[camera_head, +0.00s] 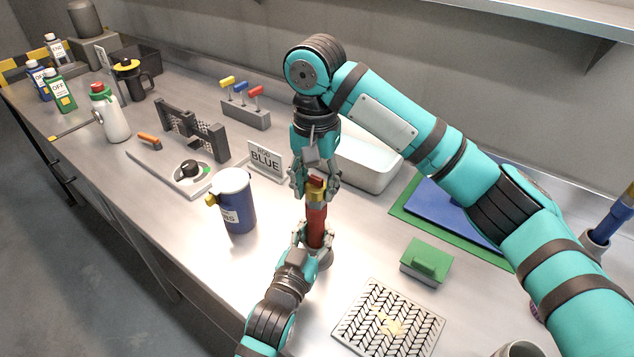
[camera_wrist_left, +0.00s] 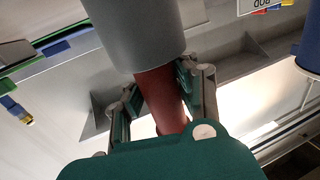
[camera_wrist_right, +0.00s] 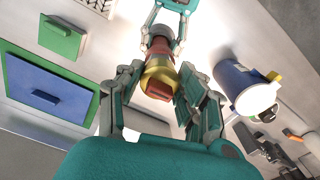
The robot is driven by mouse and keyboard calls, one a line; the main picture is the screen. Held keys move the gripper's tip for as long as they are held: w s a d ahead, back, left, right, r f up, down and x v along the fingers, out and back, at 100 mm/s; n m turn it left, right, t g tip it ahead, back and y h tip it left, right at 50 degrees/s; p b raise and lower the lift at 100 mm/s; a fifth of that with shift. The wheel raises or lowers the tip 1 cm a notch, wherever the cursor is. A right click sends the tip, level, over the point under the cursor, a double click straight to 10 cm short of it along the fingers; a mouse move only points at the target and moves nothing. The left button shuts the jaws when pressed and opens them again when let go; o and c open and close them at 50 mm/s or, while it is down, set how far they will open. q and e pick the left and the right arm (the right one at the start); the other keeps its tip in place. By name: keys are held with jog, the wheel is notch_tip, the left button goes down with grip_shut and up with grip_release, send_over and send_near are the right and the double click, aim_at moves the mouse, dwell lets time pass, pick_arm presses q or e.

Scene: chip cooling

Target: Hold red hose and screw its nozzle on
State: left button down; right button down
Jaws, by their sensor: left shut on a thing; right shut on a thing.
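The red hose (camera_head: 316,226) stands upright from a grey cylindrical base (camera_head: 325,258); that base fills the top of the left wrist view (camera_wrist_left: 135,35). My left gripper (camera_head: 313,238) is shut on the hose low down, just above the base; the left wrist view shows its fingers on both sides of the red hose (camera_wrist_left: 160,95). The nozzle, with a yellow collar and red tip (camera_wrist_right: 158,80), sits at the hose's upper end, in line with it. My right gripper (camera_head: 315,188) comes from above and is shut on the nozzle. Whether the thread is engaged I cannot tell.
A blue jug (camera_head: 238,205) stands close left of the hose. A green-handled block (camera_head: 427,262) and a patterned grid tray (camera_head: 360,335) lie to the right. A white basin (camera_head: 370,165) and a "BLUE" sign (camera_head: 265,160) are behind.

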pick_arm(q)
jog(key=shift+f, duration=0.3)
pick_arm(e)
jog(key=c, duration=0.9)
grip_release()
jog(key=shift+w+d, duration=0.2)
jog(key=shift+d, duration=0.05)
jog(key=shift+o, duration=0.8)
jog(key=shift+a, duration=0.15)
pick_arm(q)
jog(key=shift+f, duration=0.1)
jog(key=c, duration=1.5)
grip_release()
jog(key=shift+s+a, duration=0.1)
jog(key=o, duration=0.5)
jog(key=shift+s+a+r, duration=0.1)
jog(key=shift+r, duration=0.2)
jog(key=shift+o, duration=0.2)
pick_arm(e)
notch_tip(320, 180, up, 12)
jog(key=shift+s, duration=0.15)
